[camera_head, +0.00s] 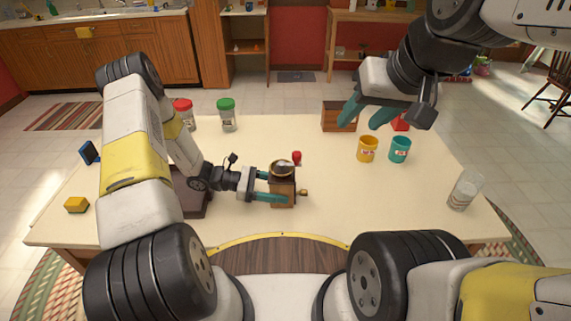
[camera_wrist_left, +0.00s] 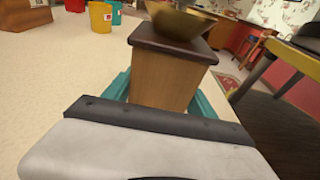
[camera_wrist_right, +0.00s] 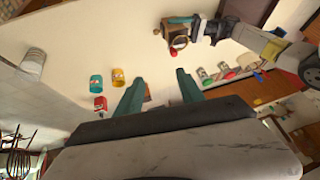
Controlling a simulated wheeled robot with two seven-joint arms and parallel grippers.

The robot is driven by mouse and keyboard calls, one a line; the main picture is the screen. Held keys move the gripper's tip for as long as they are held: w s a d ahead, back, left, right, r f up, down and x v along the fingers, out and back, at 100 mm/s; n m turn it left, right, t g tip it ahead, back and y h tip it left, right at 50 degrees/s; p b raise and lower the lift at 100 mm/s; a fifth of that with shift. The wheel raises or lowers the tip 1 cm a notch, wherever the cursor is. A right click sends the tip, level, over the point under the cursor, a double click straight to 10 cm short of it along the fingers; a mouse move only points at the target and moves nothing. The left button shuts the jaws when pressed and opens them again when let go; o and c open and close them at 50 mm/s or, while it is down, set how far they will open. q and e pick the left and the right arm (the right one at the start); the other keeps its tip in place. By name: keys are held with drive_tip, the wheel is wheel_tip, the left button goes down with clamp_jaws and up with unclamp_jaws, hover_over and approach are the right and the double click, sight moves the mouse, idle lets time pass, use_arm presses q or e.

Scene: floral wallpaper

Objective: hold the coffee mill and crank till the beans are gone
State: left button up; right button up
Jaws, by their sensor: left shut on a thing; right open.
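The coffee mill (camera_head: 283,187) stands upright on the table, a wooden box with a brass bowl on top and a red crank knob (camera_head: 297,157) beside the bowl. My left gripper (camera_head: 268,187) is shut on the mill's wooden body, one teal finger on each side. In the left wrist view the mill (camera_wrist_left: 165,72) fills the space between the fingers. My right gripper (camera_head: 368,115) is open and empty, raised above the back right of the table. In the right wrist view the mill (camera_wrist_right: 172,36) is well away from its fingers. The beans cannot be made out.
A yellow mug (camera_head: 367,149) and a teal mug (camera_head: 399,149) stand right of the mill. A clear glass (camera_head: 464,190) is near the right edge. A wooden box (camera_head: 338,117), a green-lidded jar (camera_head: 227,115) and a red-lidded jar (camera_head: 184,113) stand at the back. A yellow block (camera_head: 76,205) lies left.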

drive_tip(key=w, duration=0.1)
drive_tip(key=n+g+h, duration=0.2)
drive_tip(key=n+g, duration=0.3)
drive_tip(key=g, duration=0.1)
hover_over(297, 153)
wheel_tip(297, 153, down, 11)
wheel_tip(297, 153, down, 10)
drive_tip(key=shift+f, duration=0.1)
clamp_jaws()
drive_tip(key=shift+s, duration=0.1)
